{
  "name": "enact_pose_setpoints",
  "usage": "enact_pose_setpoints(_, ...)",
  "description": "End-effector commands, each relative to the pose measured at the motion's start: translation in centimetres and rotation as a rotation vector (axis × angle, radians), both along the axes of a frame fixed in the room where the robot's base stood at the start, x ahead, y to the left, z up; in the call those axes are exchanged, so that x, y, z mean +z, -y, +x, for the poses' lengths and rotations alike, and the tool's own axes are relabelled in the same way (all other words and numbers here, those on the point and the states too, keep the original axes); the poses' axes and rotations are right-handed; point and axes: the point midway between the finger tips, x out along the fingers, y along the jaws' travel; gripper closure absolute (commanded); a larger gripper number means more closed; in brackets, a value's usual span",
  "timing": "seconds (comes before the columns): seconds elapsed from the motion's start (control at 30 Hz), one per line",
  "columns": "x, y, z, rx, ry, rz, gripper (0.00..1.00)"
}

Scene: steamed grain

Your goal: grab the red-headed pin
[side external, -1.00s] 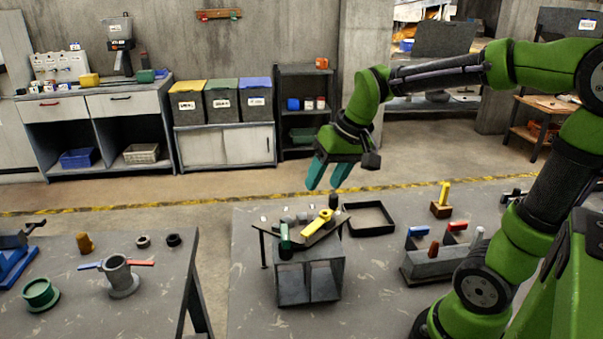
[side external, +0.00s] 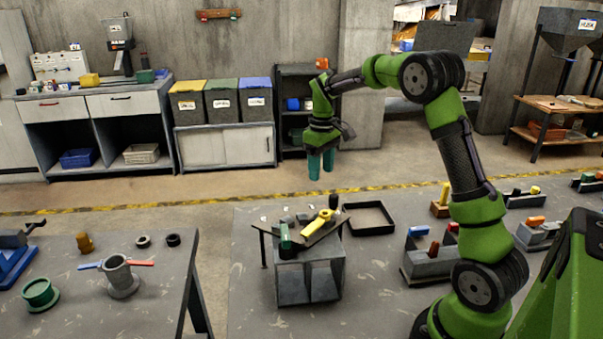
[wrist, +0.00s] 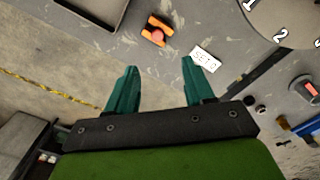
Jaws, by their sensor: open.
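My gripper (side external: 321,174) is open and empty, hanging fingers down in the air above and behind the small stand. In the wrist view its two teal fingers (wrist: 159,65) are apart with nothing between them. In the side view a red-topped piece (side external: 433,249) stands in a grey slotted block (side external: 426,268) on the right table, well right of and below my gripper. A second red piece (side external: 453,227) is behind it, partly hidden by my arm. In the wrist view an orange piece with a round red middle (wrist: 157,34) lies beyond the fingertips. I cannot tell which is the red-headed pin.
The small stand (side external: 310,282) carries a yellow tool (side external: 317,223) and a green-handled one (side external: 285,237). A black empty tray (side external: 369,218) lies right of it. A yellow piece in a wooden base (side external: 443,195) stands near my arm. The wrist view shows a white label (wrist: 204,59).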

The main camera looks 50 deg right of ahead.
Motion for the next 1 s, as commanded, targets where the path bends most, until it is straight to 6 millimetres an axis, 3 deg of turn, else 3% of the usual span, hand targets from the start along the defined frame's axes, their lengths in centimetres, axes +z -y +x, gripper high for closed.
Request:
enact_pose_setpoints(0.1, -2.7, 0.0, -0.1, -0.001, -0.004, 0.002, 0.47)
enact_pose_setpoints(0.23, -4.8, 0.0, -0.1, -0.001, -0.002, 0.001, 0.47)
enact_pose_setpoints(0.47, -6.4, 0.1, -0.1, -0.002, 0.001, 0.001, 0.47)
enact_pose_setpoints(0.8, -10.9, 0.3, -0.8, -0.002, 0.001, 0.001, 0.47)
enact_pose_setpoints(1.0, -11.2, 0.3, -0.7, -0.002, 0.004, 0.0, 0.47)
